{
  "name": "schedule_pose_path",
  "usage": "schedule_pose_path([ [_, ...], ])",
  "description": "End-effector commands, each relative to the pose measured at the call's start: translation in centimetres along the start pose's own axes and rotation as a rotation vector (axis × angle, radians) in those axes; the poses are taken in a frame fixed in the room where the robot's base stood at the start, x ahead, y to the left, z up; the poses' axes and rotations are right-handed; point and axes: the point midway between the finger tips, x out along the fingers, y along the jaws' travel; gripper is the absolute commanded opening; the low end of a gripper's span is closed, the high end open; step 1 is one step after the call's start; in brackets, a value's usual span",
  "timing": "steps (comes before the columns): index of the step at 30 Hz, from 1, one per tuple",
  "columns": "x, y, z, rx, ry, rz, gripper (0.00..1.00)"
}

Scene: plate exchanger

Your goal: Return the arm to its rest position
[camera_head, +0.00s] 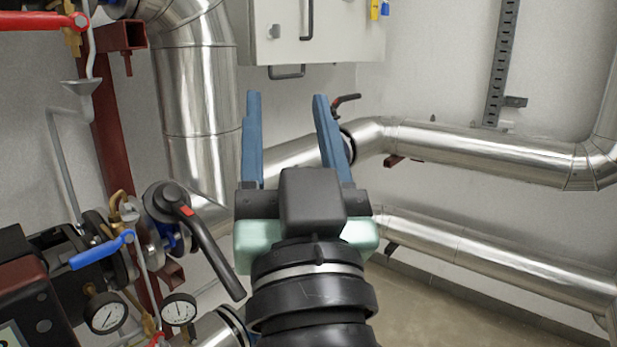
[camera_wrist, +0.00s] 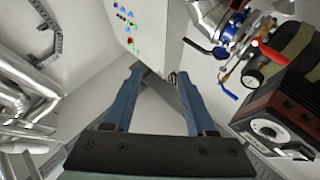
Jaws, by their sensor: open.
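My gripper (camera_head: 288,98) is in the middle of the head view, its two blue fingers spread apart and pointing up and away. Nothing is between them. In the wrist view my gripper (camera_wrist: 157,75) also shows open and empty, with the underside of the control cabinet beyond the fingertips. My arm comes up from the bottom edge of the head view, and its wrist hides part of the pipes and floor behind it.
A black-handled valve (camera_head: 200,240) and a blue lever (camera_head: 102,251) stand left of my gripper, above two gauges (camera_head: 179,310). A white control cabinet (camera_head: 318,35) hangs behind. Silver pipes (camera_head: 470,150) run along the right wall. Floor (camera_head: 430,300) at lower right is clear.

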Motion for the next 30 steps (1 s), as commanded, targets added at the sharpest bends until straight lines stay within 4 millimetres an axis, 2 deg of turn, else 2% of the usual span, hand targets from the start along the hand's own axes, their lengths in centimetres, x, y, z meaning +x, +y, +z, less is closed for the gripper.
schedule_pose_path([
  [1, -0.3, -0.4, -4.2, -0.063, 0.106, 0.023, 0.56],
  [3, -1.3, -0.6, -9.5, -0.149, 0.245, 0.069, 0.56],
  [4, -2.0, -0.7, -11.7, -0.184, 0.305, 0.092, 0.56],
  [6, 0.3, -0.8, -14.5, -0.184, 0.288, 0.095, 0.56],
  [15, 5.2, -1.5, -22.2, -0.181, 0.279, 0.094, 0.56],
  [19, 6.9, -1.8, -24.9, -0.18, 0.278, 0.093, 0.56],
  [24, 8.0, -1.9, -26.6, -0.18, 0.277, 0.093, 0.56],
  [30, 8.1, -2.0, -26.8, -0.18, 0.276, 0.093, 0.56],
])
